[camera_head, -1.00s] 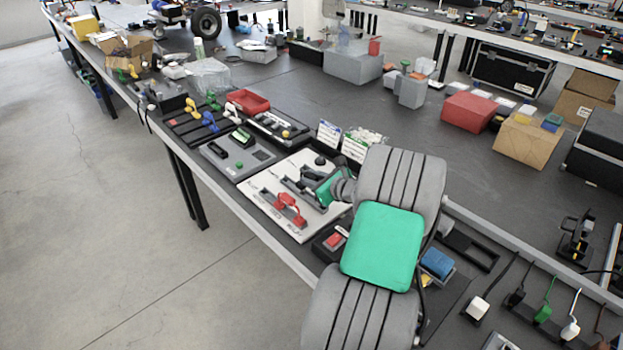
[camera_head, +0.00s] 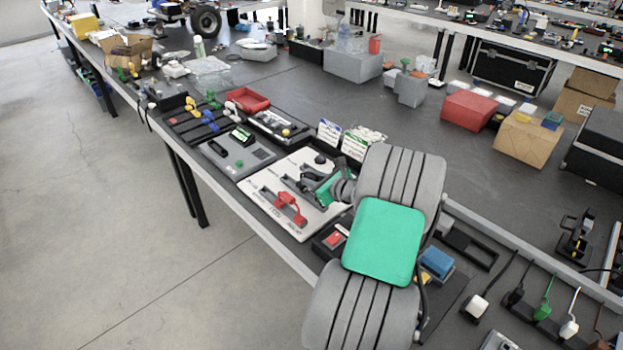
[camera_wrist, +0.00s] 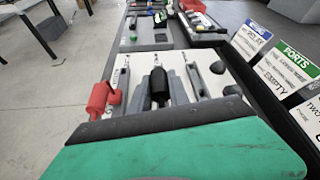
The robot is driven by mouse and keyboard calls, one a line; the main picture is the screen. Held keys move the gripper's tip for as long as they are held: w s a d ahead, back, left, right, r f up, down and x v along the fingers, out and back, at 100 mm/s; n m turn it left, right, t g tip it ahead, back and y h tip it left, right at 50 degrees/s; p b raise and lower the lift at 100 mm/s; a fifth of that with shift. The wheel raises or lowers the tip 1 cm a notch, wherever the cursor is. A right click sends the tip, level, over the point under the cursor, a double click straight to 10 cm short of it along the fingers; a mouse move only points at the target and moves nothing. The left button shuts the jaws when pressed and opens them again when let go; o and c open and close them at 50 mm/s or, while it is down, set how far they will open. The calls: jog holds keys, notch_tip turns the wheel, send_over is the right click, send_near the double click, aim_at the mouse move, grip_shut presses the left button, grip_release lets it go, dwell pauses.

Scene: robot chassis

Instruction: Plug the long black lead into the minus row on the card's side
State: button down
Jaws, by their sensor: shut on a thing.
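A white board (camera_head: 257,200) with dark slots lies near the table's front edge. My green gripper (camera_head: 316,184) is low over it and shut on the black lead, whose dark plug (camera_wrist: 158,86) shows in the middle of the wrist view, just above or touching the board; I cannot tell which. A red lead (camera_head: 290,208) stands on the board nearer the front edge; it also shows left of the black plug in the wrist view (camera_wrist: 103,97). Standing label cards (camera_head: 357,146) are behind the board, and on the right in the wrist view (camera_wrist: 290,65). My gripper hides the near board.
A round black knob (camera_head: 320,159) is at the board's far corner. A grey panel (camera_head: 236,157) adjoins the board on the left. A red tray (camera_head: 247,99) lies farther back. A blue block (camera_head: 437,263) and several coloured plugs (camera_head: 543,311) are right of my arm.

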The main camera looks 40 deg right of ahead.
jog(key=shift+f+b, duration=0.35)
jog(key=shift+f, duration=0.35)
jog(key=shift+f, duration=0.45)
jog(key=c, duration=1.2)
grip_release()
jog(key=shift+o, duration=0.2)
jog(key=v, duration=0.8)
